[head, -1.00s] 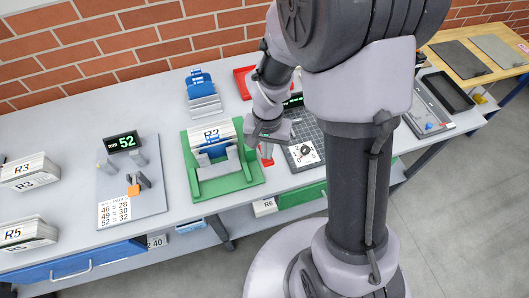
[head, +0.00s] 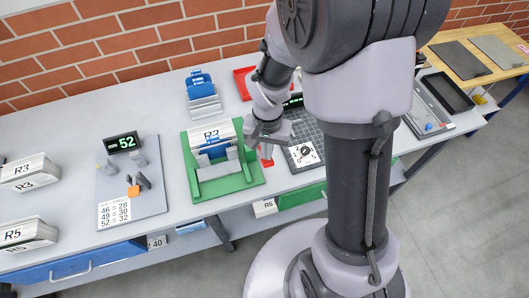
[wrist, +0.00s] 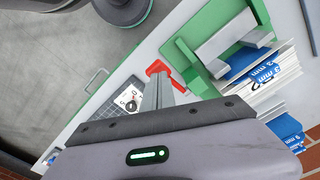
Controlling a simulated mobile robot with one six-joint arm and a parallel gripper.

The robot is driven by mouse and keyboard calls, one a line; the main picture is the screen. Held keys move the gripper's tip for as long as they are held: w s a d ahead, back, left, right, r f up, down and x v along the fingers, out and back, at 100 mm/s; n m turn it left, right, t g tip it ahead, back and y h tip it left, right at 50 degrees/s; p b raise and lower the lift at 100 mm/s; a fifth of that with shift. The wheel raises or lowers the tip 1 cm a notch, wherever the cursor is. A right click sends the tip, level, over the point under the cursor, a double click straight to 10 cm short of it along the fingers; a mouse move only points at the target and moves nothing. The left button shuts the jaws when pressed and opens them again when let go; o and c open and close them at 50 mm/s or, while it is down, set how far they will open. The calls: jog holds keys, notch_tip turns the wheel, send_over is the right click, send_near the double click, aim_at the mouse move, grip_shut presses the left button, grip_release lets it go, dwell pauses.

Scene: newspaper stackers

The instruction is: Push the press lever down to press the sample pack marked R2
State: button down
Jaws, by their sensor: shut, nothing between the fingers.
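The press (head: 225,183) is a green frame with a grey block on the workbench. The pack marked R2 (head: 211,133) sits in it at the back, with a blue band; white sheets with blue "3 mm" print (wrist: 262,75) show beside the press in the wrist view. The red press lever (head: 266,160) is at the press's right side; its red head also shows in the wrist view (wrist: 166,74). My gripper (head: 260,141) is shut and empty, just above the lever. In the wrist view its fingers (wrist: 157,93) overlap the lever; I cannot tell whether they touch.
A dark gridded board (head: 318,140) with a dial lies close right of the lever. A red tray (head: 243,80) and a blue-topped holder (head: 201,95) stand behind.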

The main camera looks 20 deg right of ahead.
aim_at(267, 163)
jog(key=shift+f, duration=0.1)
dwell(0.6)
jog(key=shift+f+b, duration=2.85)
jog(key=shift+f, duration=0.2)
notch_tip(267, 163, up, 10)
jog(key=p, duration=0.8)
jog(key=shift+r, duration=0.15)
jog(key=shift+b, duration=0.3)
